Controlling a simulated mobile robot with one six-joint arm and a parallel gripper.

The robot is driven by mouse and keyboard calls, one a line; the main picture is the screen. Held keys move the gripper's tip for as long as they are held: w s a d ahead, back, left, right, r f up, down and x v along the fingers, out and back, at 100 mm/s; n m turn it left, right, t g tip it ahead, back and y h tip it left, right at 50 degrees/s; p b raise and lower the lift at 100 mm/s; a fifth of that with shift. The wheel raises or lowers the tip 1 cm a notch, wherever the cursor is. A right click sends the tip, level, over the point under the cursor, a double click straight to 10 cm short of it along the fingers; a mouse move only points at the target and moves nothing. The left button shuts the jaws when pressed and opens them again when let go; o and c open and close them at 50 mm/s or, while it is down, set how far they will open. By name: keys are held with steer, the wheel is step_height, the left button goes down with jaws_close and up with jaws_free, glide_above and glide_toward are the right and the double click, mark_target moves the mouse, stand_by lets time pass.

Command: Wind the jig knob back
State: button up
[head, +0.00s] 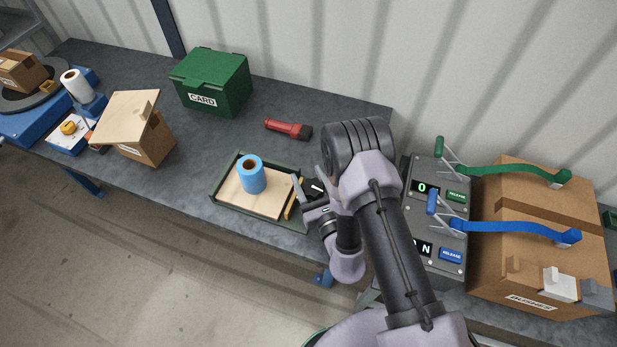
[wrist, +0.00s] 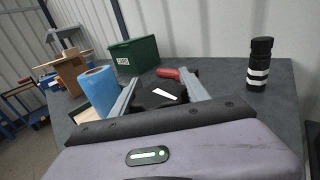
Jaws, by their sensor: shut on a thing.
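The jig is a green tray (head: 212,193) on the bench, with a pale board (head: 235,200) in it and a blue cylinder (head: 252,176) standing upright on the board. A yellow bar (head: 294,203) lies at its right side. The black knob (head: 316,187) with a white mark is at the tray's right end; it also shows in the wrist view (wrist: 164,92). My gripper (head: 311,191) is shut on the knob, one finger on each side, as the wrist view (wrist: 163,90) shows. The knob's underside is hidden.
A red torch (head: 287,129) lies behind the jig, with a green CARD box (head: 225,83) farther back. A black, white-banded cylinder (wrist: 260,65) stands to the right in the wrist view. The grey coupler panel (head: 440,262) and large carton (head: 510,270) are right of my arm.

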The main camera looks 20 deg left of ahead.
steer(key=shift+y, duration=0.3)
steer(key=n+g+y, duration=0.1)
steer(key=g, duration=0.1)
steer(key=n+g+y+b, duration=0.1)
steer(key=n+y, duration=0.1)
steer(key=n+g+y, duration=0.1)
steer(key=g, duration=0.1)
steer(key=shift+s+a+n+g+b, duration=0.3)
steer(key=shift+s+a+n+b, duration=0.05)
steer(key=shift+s+a+n, duration=0.05)
steer(key=shift+s+d+n+g+h+b, duration=0.1)
steer(key=shift+s+n+g+h+b, duration=0.5)
steer(key=shift+n+g+b, duration=2.35)
steer(key=shift+s+d+n+g+h+b, duration=0.1)
steer(key=shift+s+n+g+h+b, duration=0.5)
steer(key=shift+n+g, duration=2.6)
steer(key=shift+s+d+n+g+h+b, duration=0.15)
steer(key=shift+s+n+g+b, duration=1.45)
steer(key=shift+g, duration=3.15)
steer(key=shift+w+a+h+b, duration=0.1)
steer(key=shift+w+h+b, duration=0.3)
steer(key=shift+w, duration=0.2)
steer(key=o, duration=1.4)
steer(key=shift+c, duration=0.2)
